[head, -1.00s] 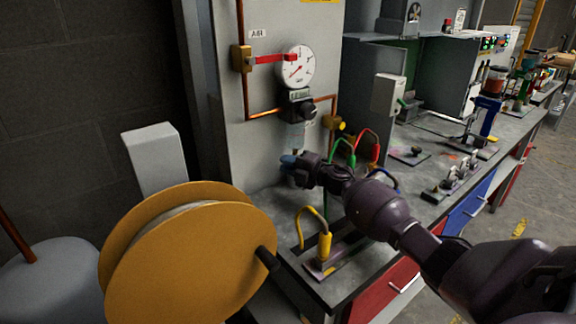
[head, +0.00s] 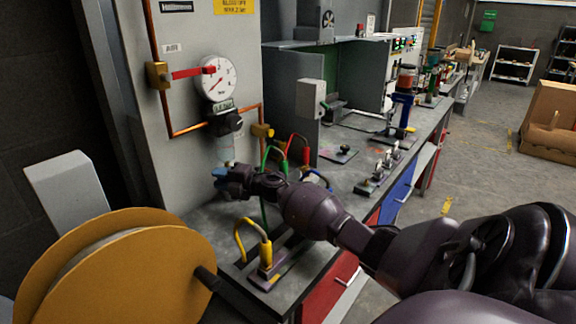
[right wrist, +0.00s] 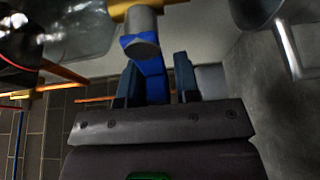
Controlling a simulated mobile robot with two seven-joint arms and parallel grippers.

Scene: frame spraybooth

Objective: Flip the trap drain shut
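The trap (head: 226,150) is a clear bowl under the black regulator knob and round gauge on the grey panel, in the head view. Its drain shows in the right wrist view as a brass fitting (right wrist: 130,8) with a grey stub and a blue lever (right wrist: 150,72). My right gripper (head: 222,176) is just below the trap. In the right wrist view its two dark blue fingers (right wrist: 157,85) stand apart, with the lever reaching down between them. The lever is close to the left finger; I cannot tell whether they touch. A gap shows by the right finger. My left gripper is out of view.
A yellow cable reel (head: 120,270) stands at the front left. Green, red and blue hoses (head: 285,152) curve up beside my right arm. A yellow-handled fixture (head: 265,258) stands on the bench's near end. Open floor (head: 480,170) lies to the right.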

